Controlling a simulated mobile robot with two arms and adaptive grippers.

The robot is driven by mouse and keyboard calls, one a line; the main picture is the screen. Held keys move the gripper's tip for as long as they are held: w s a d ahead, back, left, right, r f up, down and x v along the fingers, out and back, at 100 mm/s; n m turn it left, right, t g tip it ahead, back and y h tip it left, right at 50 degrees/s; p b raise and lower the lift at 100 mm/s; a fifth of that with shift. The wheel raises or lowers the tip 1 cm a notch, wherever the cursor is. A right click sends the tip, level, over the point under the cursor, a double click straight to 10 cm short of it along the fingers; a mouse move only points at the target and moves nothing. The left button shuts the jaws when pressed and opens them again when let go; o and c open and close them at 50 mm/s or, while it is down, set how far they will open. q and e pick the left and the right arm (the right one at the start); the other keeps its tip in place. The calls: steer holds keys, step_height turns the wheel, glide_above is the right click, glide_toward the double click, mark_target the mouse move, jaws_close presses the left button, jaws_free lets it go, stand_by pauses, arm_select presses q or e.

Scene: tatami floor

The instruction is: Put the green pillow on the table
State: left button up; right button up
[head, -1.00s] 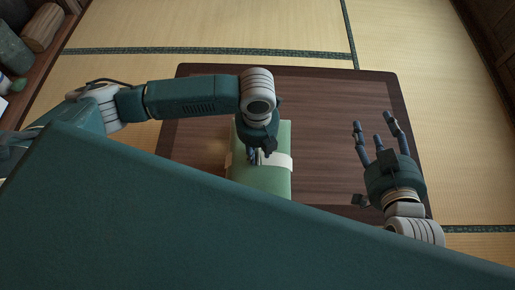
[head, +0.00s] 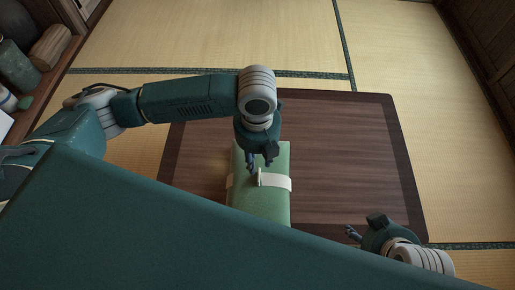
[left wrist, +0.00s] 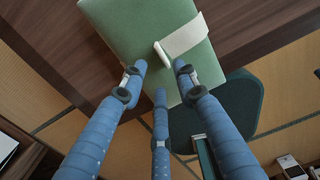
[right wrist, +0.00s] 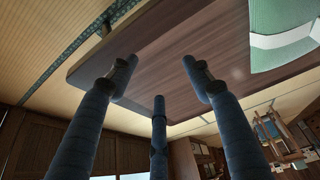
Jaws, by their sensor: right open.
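The green pillow (head: 263,207), a block with a white band around it, lies on the dark wooden table (head: 340,150). It also shows in the left wrist view (left wrist: 130,25) and at the top right of the right wrist view (right wrist: 275,22). My left gripper (head: 252,170) is just above the pillow, by the band's raised tab. Its fingers (left wrist: 160,75) are apart with nothing between them. My right gripper (head: 354,234) is open and empty near the table's right front corner.
The right half of the tabletop is clear. Tatami floor (head: 200,40) surrounds the table. A shelf with jars and a wooden roll (head: 50,46) stands at the far left. A dark wooden wall (head: 490,70) runs along the right.

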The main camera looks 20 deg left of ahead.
arm_select(q)
steer(key=s+d+r+n+t+h+p, duration=0.15)
steer(key=s+d+n+h, duration=0.3)
steer(key=d+n, duration=0.7)
steer(key=s+a+f+n+t+y, duration=0.1)
steer(key=s+a+f+n+y, duration=0.1)
steer(key=a+n, duration=0.7)
steer(key=s+a+f+n+t+y, duration=0.1)
steer(key=s+a+n, duration=0.4)
steer(key=a+n, duration=0.5)
step_height(320, 180, down, 2)
steer(key=shift+s+a+f+y, duration=0.1)
steer(key=shift+s+a+y, duration=0.05)
steer(key=shift+a+y, duration=0.45)
arm_select(e)
steer(key=s, duration=0.1)
steer(key=s+d+g, duration=0.1)
steer(key=s, duration=0.1)
steer(key=shift+r, duration=0.1)
arm_select(q)
steer(key=shift+d, duration=0.1)
